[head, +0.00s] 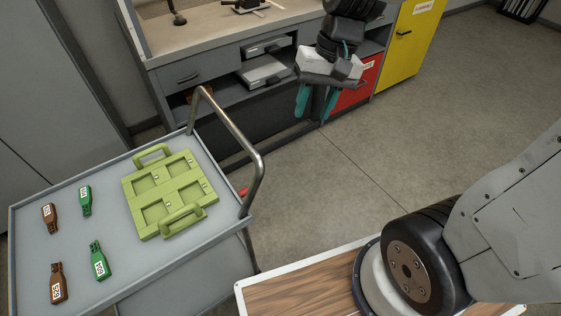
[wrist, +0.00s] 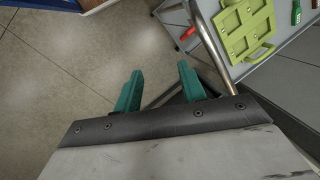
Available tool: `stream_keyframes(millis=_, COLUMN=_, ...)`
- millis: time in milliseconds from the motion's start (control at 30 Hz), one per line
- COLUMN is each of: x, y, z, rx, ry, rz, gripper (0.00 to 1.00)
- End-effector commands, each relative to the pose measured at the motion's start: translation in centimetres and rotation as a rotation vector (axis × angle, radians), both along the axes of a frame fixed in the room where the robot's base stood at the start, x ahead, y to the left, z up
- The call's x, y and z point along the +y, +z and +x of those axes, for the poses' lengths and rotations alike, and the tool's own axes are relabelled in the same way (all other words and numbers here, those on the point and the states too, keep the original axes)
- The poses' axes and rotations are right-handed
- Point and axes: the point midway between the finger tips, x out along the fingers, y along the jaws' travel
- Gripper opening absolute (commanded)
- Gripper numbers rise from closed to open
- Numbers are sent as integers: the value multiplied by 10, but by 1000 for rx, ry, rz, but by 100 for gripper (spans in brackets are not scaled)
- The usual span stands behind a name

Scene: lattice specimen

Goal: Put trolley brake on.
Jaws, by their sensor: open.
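The grey trolley (head: 112,215) stands at the left with a bent metal push handle (head: 246,146) at its right end. A small red part (head: 243,191), perhaps the brake lever, shows beside the handle's lower end, mostly hidden. A red part also shows in the wrist view (wrist: 187,33), left of the handle (wrist: 208,40). My gripper (head: 316,105) is open and empty, with teal fingers pointing down, to the right of the handle and apart from it. In the wrist view, the open fingers (wrist: 160,72) have floor and a dark frame beyond them.
A grey workbench (head: 215,45) with drawers, a red cabinet (head: 355,88) and a yellow cabinet (head: 405,45) stand behind. My wood-topped base is at the front.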

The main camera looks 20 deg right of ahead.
Motion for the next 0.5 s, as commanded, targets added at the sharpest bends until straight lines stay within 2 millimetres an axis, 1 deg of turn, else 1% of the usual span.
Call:
stream_keyframes(millis=33, x=5, y=-17, z=15, rx=31, ry=-24, rz=19, gripper=41)
stream_keyframes(millis=100, x=11, y=-40, z=34, rx=61, ry=-63, rz=46, gripper=41)
stream_keyframes(millis=167, x=16, y=-61, z=49, rx=87, ry=-100, rz=64, gripper=41)
stream_keyframes(millis=200, x=19, y=-76, z=59, rx=103, ry=-126, rz=76, gripper=41)
stream_keyframes(millis=267, x=23, y=-101, z=72, rx=130, ry=-165, rz=89, gripper=41)
stream_keyframes(millis=300, x=25, y=-118, z=80, rx=147, ry=-193, rz=97, gripper=41)
stream_keyframes(millis=367, x=28, y=-145, z=90, rx=173, ry=-235, rz=105, gripper=41)
stream_keyframes(millis=400, x=30, y=-164, z=95, rx=191, ry=-262, rz=109, gripper=41)
stream_keyframes(millis=467, x=33, y=-191, z=102, rx=216, ry=-304, rz=111, gripper=41)
stream_keyframes(millis=500, x=34, y=-209, z=106, rx=231, ry=-330, rz=111, gripper=41)
